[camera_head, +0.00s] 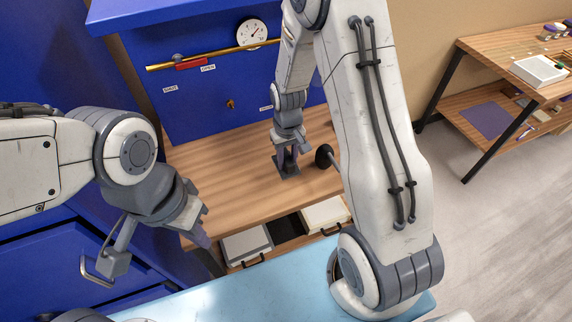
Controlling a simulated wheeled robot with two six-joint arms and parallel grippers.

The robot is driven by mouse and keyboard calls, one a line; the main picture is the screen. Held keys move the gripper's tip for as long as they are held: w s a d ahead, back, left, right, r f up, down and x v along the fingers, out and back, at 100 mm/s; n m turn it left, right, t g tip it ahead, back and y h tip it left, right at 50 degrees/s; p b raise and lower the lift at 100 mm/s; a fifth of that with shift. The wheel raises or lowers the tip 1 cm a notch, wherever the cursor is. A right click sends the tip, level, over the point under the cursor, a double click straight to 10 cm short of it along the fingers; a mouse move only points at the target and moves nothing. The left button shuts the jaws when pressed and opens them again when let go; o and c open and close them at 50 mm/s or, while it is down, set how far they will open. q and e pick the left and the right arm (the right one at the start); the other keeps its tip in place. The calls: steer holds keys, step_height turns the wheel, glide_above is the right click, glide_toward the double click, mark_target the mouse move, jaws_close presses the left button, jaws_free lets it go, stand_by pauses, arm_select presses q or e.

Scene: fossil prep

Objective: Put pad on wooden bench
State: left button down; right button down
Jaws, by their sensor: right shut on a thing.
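The wooden bench (230,186) stands in front of the blue cabinet. My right gripper (287,152) points down over the bench and is shut on a small dark grey piece (287,169), which seems to be the pad. The piece is at the bench top; I cannot tell whether it rests on it. The fingers hide part of it. My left gripper (203,228) is at the bench's left front edge, empty, with its fingertips apart.
A black disc on a grey stem (324,156) is just right of my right gripper. Open drawers with a grey tray (247,243) and a cream box (325,214) lie below the bench front. A gauge (252,33) is on the cabinet. The bench's left part is clear.

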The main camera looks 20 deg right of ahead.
step_height(320, 180, down, 4)
steer(key=shift+s+r, duration=0.1)
steer(key=shift+r, duration=0.15)
steer(key=shift+f, duration=0.2)
steer(key=c, duration=0.6)
jaws_free()
